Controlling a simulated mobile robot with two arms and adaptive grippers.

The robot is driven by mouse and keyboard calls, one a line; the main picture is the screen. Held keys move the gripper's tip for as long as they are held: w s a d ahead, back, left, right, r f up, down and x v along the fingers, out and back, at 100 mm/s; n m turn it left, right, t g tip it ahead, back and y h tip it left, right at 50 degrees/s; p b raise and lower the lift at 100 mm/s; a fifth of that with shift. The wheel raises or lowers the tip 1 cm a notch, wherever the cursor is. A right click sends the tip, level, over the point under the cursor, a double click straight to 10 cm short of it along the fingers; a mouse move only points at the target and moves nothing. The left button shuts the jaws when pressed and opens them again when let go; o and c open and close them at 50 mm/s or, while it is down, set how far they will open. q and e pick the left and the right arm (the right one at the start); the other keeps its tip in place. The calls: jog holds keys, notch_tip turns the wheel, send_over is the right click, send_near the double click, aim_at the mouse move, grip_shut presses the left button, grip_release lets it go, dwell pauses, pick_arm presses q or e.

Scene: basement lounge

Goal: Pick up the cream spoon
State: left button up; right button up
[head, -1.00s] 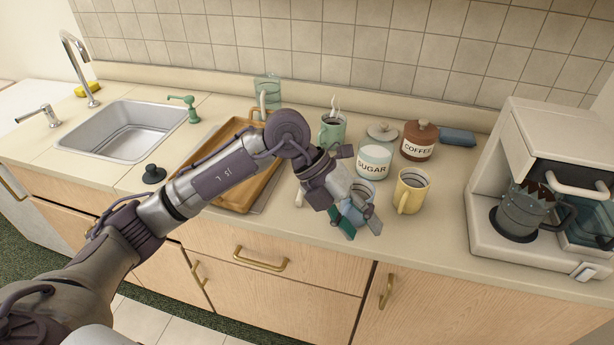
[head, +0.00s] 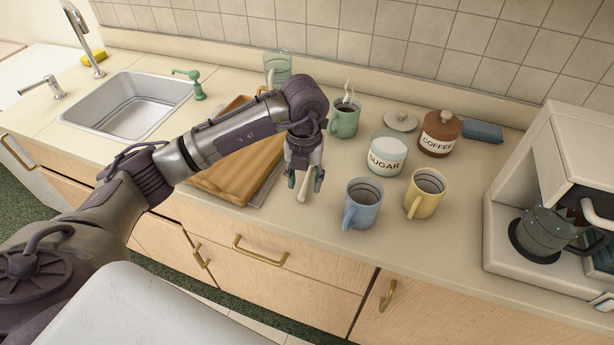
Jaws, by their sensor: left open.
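The cream spoon (head: 302,192) lies on the counter near its front edge, between the wooden tray and the blue mug. Only part of it shows, between my fingers; the rest is hidden behind my gripper. My left gripper (head: 304,184) points down over the spoon, open, with one finger on each side of it. I cannot tell whether the fingers touch the spoon. My right gripper is not in view.
The blue mug (head: 361,204) stands close on the right, with the yellow mug (head: 425,194) beyond it. The sugar jar (head: 387,155), green mug (head: 344,120) and coffee jar (head: 439,134) stand behind. The wooden tray (head: 216,184) lies left. A coffee machine (head: 553,150) stands at right.

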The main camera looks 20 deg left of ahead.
aim_at(302, 194)
pick_arm(q)
jog(key=shift+s+a+f+p, duration=0.15)
jog(key=shift+a+f+p, duration=0.05)
jog(key=shift+f+p, duration=0.55)
jog(key=f, duration=0.2)
jog(key=shift+a+f, duration=0.2)
jog(key=shift+f, duration=0.15)
jog(key=shift+f+p, duration=0.3)
jog(key=shift+f, duration=0.15)
jog(key=c, duration=0.8)
grip_shut()
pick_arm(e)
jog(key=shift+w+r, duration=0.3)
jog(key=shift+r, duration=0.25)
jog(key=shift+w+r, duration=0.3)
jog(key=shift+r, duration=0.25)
